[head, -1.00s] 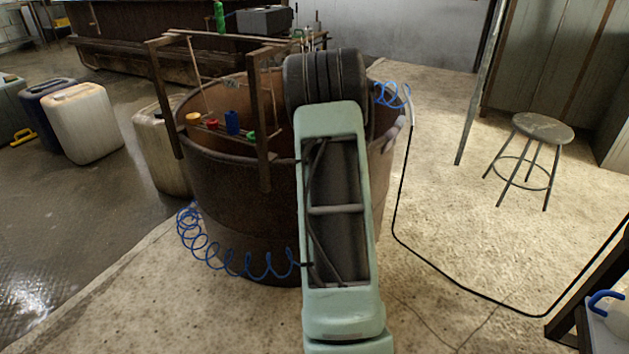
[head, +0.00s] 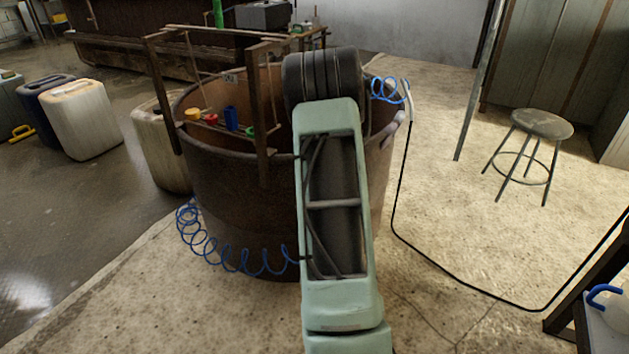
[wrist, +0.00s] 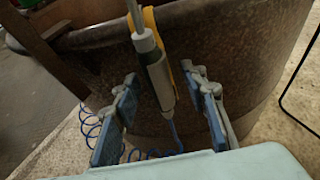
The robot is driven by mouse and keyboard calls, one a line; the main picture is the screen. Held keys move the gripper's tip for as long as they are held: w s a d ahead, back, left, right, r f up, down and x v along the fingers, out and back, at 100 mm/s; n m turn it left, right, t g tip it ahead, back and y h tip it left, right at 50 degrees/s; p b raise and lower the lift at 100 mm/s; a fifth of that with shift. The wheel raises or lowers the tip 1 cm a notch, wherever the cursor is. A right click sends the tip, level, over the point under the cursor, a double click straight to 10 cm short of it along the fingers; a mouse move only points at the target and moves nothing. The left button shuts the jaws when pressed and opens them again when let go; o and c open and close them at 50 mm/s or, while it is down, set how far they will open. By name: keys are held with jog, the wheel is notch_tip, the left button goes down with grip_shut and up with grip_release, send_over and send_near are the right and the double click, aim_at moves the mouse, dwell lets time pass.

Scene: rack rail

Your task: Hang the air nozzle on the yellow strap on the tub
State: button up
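In the wrist view the air nozzle (wrist: 158,72) is a white and grey body with a thin pale tube on top, standing nearly upright against the tub's outer wall. The yellow strap (wrist: 182,58) shows on both sides of the nozzle's upper part; whether it bears the nozzle's weight I cannot tell. My gripper (wrist: 162,95) has its blue-padded fingers spread left and right of the nozzle, with gaps on both sides. A blue hose trails below the nozzle. The brown tub (head: 240,225) stands mid-view in the head view, where my arm hides gripper, nozzle and strap.
A coiled blue hose (head: 210,250) hangs at the tub's front left; another blue coil (head: 386,90) is at its right rim. A wooden frame (head: 265,120) stands on the tub. Jerrycans (head: 85,120) are at left, a stool (head: 540,125) at right. A black hose (head: 450,275) crosses the floor.

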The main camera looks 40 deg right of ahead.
jog(key=v, duration=1.2)
